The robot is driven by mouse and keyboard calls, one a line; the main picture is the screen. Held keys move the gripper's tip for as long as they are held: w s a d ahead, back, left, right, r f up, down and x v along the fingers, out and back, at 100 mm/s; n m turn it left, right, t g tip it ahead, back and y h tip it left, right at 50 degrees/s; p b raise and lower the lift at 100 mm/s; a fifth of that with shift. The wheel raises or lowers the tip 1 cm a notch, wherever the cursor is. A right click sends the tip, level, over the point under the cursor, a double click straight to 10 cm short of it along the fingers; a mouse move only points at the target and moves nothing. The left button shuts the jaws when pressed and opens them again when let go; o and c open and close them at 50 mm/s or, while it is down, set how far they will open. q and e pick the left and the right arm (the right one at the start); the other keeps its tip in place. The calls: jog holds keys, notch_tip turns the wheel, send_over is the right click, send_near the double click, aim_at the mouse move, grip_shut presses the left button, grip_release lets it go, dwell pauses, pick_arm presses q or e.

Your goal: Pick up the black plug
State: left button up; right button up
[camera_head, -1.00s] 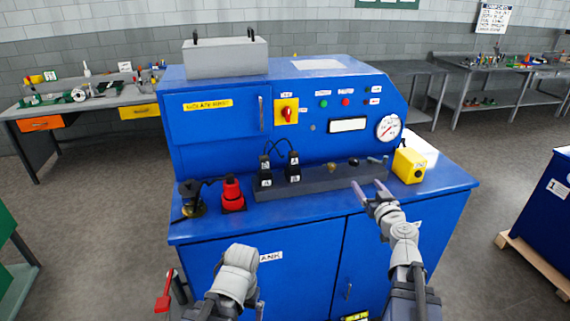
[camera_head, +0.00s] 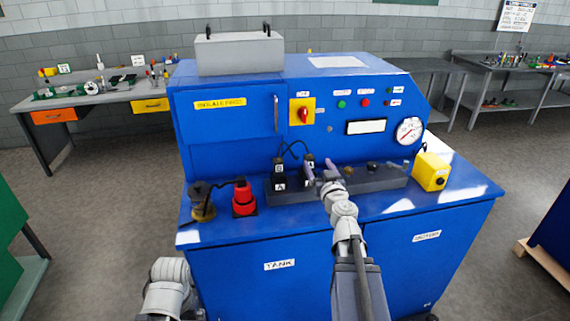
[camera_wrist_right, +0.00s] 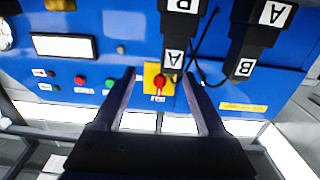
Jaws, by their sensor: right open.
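Two black plugs stand upright on the grey block, joined by a thin black cable. The left black plug (camera_head: 279,164), marked B, sits above a socket marked A; it also shows in the right wrist view (camera_wrist_right: 245,62). The other black plug (camera_head: 309,159), marked A, is partly hidden by my right gripper (camera_head: 320,169); it shows in the right wrist view (camera_wrist_right: 174,52), which is upside down. My right gripper is open and empty, its fingertips close in front of that plug; contact cannot be told. My left arm is at the lower left edge, its gripper out of view.
A red plug (camera_head: 243,195) and a round dark connector (camera_head: 202,207) stand left of the grey block (camera_head: 378,184). A yellow box (camera_head: 431,171) stands to the right. The blue cabinet's control panel (camera_head: 365,127) rises behind. The front ledge is mostly clear.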

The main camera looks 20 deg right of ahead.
jog(key=shift+w+a, duration=0.5)
jog(key=shift+a, duration=0.1)
jog(key=shift+x, duration=4)
jog(key=shift+s+a+f, duration=0.1)
jog(key=shift+a+f, duration=0.1)
grip_shut()
